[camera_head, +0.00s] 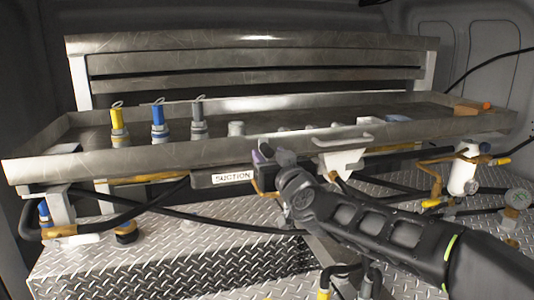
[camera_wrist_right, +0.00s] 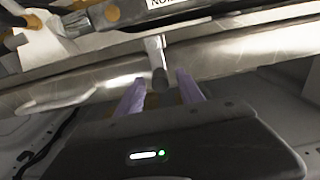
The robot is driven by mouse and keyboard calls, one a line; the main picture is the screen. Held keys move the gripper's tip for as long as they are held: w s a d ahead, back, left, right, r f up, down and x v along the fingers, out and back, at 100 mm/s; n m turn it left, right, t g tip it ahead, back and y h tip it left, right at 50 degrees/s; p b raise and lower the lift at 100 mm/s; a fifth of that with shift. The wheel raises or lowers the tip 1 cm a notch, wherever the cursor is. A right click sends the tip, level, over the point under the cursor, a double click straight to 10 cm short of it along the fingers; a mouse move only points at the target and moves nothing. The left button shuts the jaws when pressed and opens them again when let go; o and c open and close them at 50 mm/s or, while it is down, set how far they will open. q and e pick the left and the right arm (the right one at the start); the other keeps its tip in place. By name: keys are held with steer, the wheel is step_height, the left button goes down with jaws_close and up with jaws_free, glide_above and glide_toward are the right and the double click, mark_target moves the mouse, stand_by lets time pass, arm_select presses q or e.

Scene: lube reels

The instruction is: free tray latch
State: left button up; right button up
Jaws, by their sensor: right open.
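The long metal tray (camera_head: 130,153) runs across the head view, and its front wall also shows in the right wrist view (camera_wrist_right: 230,58). In the wrist view a small grey latch-like tab (camera_wrist_right: 154,46) with a darker rounded end sticks out from the tray edge. My right gripper (camera_head: 264,156) is at the tray's front wall, right of the SUCTION label (camera_head: 232,177). In the wrist view its two purple fingers (camera_wrist_right: 160,90) are apart, with the tab's end between their tips; contact cannot be told. My gripper hides the tab in the head view. My left gripper is out of view.
Yellow, blue and grey capped fittings (camera_head: 158,121) stand in the tray. A handle (camera_head: 345,141) sits on the front wall to the right. Black hoses (camera_head: 205,222) and orange brackets (camera_head: 436,179) lie below, over a diamond-plate surface (camera_head: 100,265).

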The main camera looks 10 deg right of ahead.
steer(key=shift+w, duration=1.4)
jaws_close()
stand_by(0.4)
